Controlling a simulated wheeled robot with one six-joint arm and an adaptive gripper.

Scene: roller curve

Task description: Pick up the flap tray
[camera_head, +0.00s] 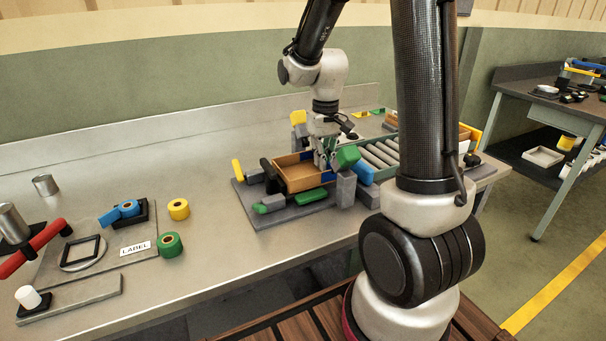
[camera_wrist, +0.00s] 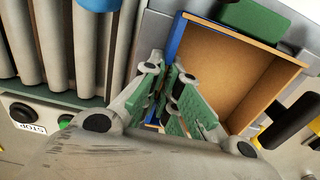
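The flap tray is an open tan box with orange-brown walls (camera_head: 297,175) on a grey fixture at the middle of the bench. In the wrist view its floor (camera_wrist: 222,75) is bare and a blue strip runs along one side. My gripper (camera_head: 322,160) points down at the tray's right end. In the wrist view the green-padded fingers of my gripper (camera_wrist: 170,78) lie close together at the blue-edged wall, with a narrow gap. The fingers hide part of that wall, so I cannot tell whether they touch it.
Grey fixture blocks (camera_head: 346,188) and green and black clamps stand close around the tray. A roller conveyor (camera_head: 378,154) lies to its right. Tape rolls (camera_head: 178,209) and a label plate are at the left. The bench between is clear.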

